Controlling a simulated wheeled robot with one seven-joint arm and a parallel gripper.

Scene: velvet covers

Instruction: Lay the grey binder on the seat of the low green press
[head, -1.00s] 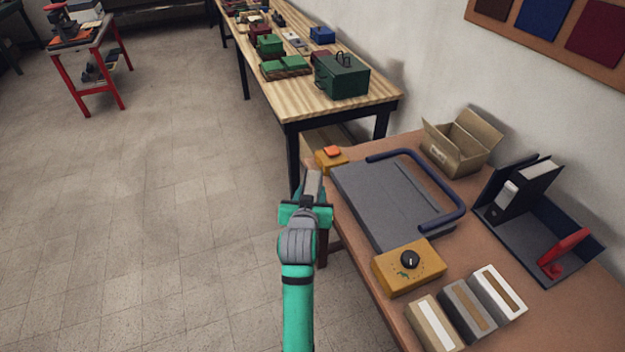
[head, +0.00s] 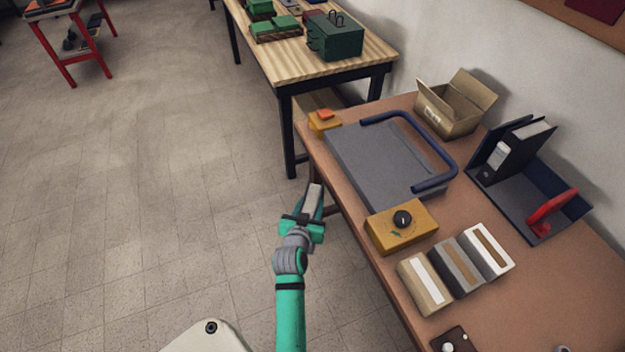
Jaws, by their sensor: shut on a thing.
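My gripper (head: 310,213) is shut on a narrow grey thing, which I take for the grey binder (head: 314,198). It is held upright and slightly tilted, over the floor just left of the brown table's edge. Its lower part is hidden by the jaws. I cannot make out a low green press with a seat for certain. A dark green box with a handle on top (head: 336,40) stands on the wooden table, well beyond my gripper.
The brown table (head: 500,305) holds a grey board with a blue bar (head: 375,165), a yellow dial box (head: 385,236), several boxes and a black binder (head: 515,148). The wooden table (head: 300,68) stands behind. A red-legged stand (head: 65,55) is far left. The floor (head: 150,190) between is clear.

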